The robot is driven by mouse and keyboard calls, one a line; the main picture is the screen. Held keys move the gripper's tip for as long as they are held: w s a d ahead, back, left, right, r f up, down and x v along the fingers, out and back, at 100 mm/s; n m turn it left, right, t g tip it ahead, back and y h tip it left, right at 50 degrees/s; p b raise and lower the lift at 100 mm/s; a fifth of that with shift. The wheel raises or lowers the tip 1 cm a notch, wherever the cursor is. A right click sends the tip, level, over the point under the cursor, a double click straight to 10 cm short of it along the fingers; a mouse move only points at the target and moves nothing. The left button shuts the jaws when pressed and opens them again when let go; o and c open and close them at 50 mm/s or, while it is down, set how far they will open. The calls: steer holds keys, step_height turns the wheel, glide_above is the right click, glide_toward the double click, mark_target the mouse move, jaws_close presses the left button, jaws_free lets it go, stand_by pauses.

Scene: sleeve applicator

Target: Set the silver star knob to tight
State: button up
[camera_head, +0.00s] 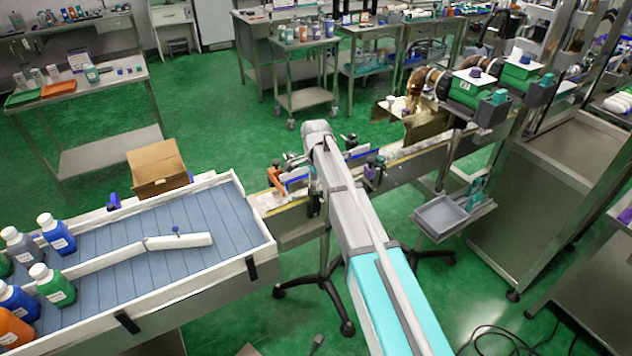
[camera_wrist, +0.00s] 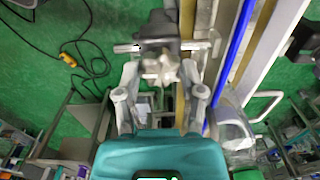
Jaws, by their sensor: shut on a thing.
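The silver star knob (camera_wrist: 160,69) shows in the upper middle of the wrist view, a pale lobed knob in front of a dark grey clamp block (camera_wrist: 158,32). My gripper (camera_wrist: 160,88) has a finger on each side of it and is shut on the knob. In the head view my arm reaches to the conveyor's guide rail, and the knob and fingertips are hidden behind it. I cannot read any tight or loose marking.
A blue guide strip (camera_wrist: 236,65) runs close beside my right finger. In the head view, an orange-handled clamp (camera_head: 275,176) stands just left of my arm. The infeed table (camera_head: 160,280) holds several bottles. A grey tray (camera_head: 440,215) sits right of my arm.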

steer(key=shift+w, duration=0.15)
steer(key=o, duration=1.1)
steer(key=shift+o, duration=0.2)
steer(key=shift+n, duration=0.4)
